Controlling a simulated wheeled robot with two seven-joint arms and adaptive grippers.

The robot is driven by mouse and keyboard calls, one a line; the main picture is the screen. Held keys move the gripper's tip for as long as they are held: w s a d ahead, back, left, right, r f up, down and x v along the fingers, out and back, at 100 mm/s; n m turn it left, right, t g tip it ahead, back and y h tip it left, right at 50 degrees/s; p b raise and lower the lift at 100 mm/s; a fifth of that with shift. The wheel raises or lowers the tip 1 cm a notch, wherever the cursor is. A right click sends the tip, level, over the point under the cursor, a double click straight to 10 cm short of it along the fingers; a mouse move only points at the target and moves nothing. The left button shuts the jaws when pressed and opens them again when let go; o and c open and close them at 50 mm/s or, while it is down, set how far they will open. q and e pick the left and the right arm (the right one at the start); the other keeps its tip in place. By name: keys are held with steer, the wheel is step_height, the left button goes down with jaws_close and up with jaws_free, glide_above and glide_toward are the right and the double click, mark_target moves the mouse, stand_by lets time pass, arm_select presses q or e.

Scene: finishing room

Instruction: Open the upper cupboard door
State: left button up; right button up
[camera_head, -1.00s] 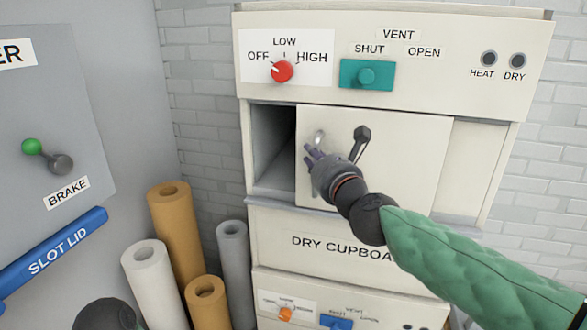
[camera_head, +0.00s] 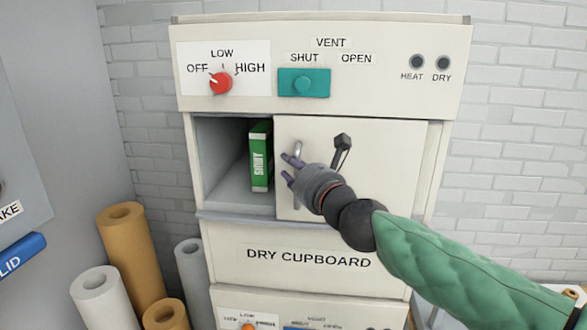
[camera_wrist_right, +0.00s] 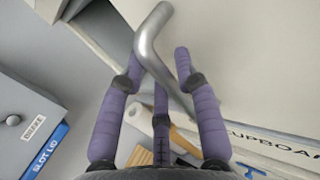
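The upper cupboard door (camera_head: 385,170) is a plain cream panel, standing part way across to the right. The left part of the compartment is open. The door's bent metal handle (camera_head: 297,148) is near its left edge; in the right wrist view the handle (camera_wrist_right: 152,42) passes between my purple fingers. My right gripper (camera_head: 289,167) is at this handle, with its fingers bent in around the bar; contact is partly hidden. A dark lever (camera_head: 342,146) is on the door just right of the gripper. My left gripper is not in view.
A green box (camera_head: 260,156) stands inside the open compartment beside the door edge. Above are a red knob (camera_head: 221,83) and a teal vent slider (camera_head: 304,83). Several rolls (camera_head: 125,245) stand on the left below. A grey wall panel (camera_head: 20,150) is at far left.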

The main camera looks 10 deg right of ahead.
steer(key=shift+s+d, duration=0.1)
steer(key=shift+s, duration=0.05)
steer(key=v, duration=1.1)
steer(key=shift+s, duration=0.3)
